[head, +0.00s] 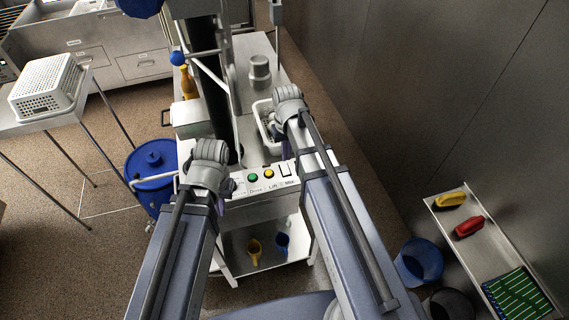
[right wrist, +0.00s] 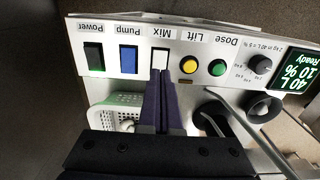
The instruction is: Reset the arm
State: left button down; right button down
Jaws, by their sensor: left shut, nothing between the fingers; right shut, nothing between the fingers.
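My right gripper (right wrist: 158,76) is shut and empty in the right wrist view. Its dark fingertips overlap the lower edge of the white Mix switch (right wrist: 161,60) on the control panel (right wrist: 240,27); I cannot tell whether they touch. In the head view my right arm reaches over the machine and largely hides this gripper (head: 278,130). My left gripper (head: 226,192) is shut and mostly hidden behind its own wrist, near the panel's left end. The right wrist view also shows the yellow Lift button (right wrist: 189,65) and the green Dose button (right wrist: 219,68).
A perforated white basket (head: 265,108) sits on the machine top near my right wrist. Another basket (head: 47,84) stands on the left table. A blue drum (head: 152,181) is left of the machine. A shelf with brushes (head: 468,227) stands along the right wall.

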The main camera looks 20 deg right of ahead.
jog(key=shift+r, duration=0.1)
jog(key=s+a+f+n+b, duration=0.1)
jog(key=s+a+f+b, duration=0.4)
jog(key=s, duration=0.2)
jog(key=s+a+f+n+h+b, duration=0.1)
jog(key=s+a+f+n+b, duration=0.1)
jog(key=s+a+f+b, duration=0.3)
jog(key=shift+s+a+f+b, duration=0.15)
jog(key=shift+s+a+b, duration=0.2)
jog(key=shift+s, duration=0.8)
